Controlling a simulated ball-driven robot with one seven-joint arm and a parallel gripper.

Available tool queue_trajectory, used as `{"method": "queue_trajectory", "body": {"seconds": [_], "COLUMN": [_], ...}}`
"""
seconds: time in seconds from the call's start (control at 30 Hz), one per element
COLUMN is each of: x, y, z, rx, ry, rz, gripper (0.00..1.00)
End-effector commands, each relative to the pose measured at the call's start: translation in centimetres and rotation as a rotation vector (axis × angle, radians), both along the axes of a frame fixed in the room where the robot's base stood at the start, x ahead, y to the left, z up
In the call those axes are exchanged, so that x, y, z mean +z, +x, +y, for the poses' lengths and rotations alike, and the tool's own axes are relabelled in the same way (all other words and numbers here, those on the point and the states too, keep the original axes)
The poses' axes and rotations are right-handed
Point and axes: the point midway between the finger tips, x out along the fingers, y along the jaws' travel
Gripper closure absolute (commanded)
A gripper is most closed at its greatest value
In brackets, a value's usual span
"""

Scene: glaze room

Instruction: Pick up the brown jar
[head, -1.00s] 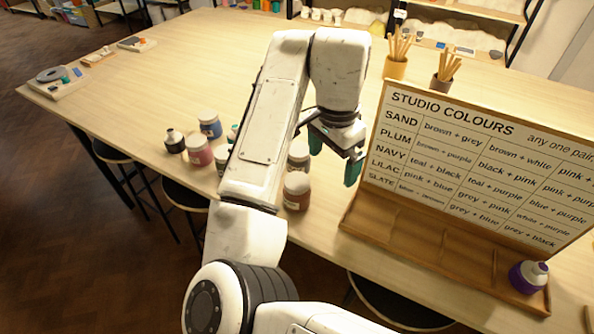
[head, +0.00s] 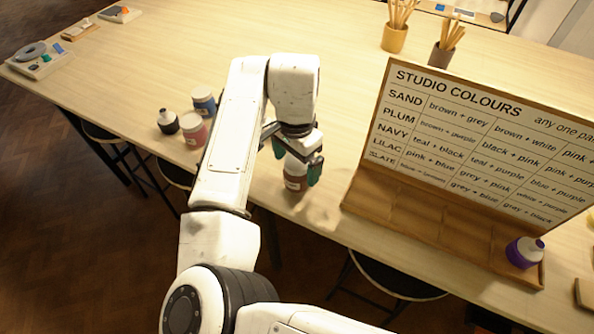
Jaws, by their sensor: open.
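The brown jar (head: 295,184) stands upright on the wooden table near its front edge, with a pale label on its side. My gripper (head: 297,162) is open and points down at the jar. One green fingertip shows to the upper left of the jar and the other to its right. The jar's top lies between them in the picture. I cannot tell whether the fingers touch it. The gripper hides part of the jar's top.
A pink jar (head: 194,130), a blue jar (head: 204,101) and a black bottle (head: 168,122) stand left of my arm. The colour chart board (head: 470,140) stands close on the right, with a purple bottle (head: 523,253) on its ledge. Stools stand below the front edge.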

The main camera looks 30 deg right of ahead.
Motion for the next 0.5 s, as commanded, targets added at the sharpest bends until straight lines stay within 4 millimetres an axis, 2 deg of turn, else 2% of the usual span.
{"method": "queue_trajectory", "body": {"seconds": [0.2,0.43,0.5], "x": [-2.0,-2.1,-2.1], "y": [0.0,0.0,0.0], "z": [0.0,0.0,0.0], "rx": [0.000,0.000,0.000], "ry": [0.001,0.001,0.001], "rz": [-0.001,-0.001,-0.001], "gripper": [0.03,0.03,0.10]}}
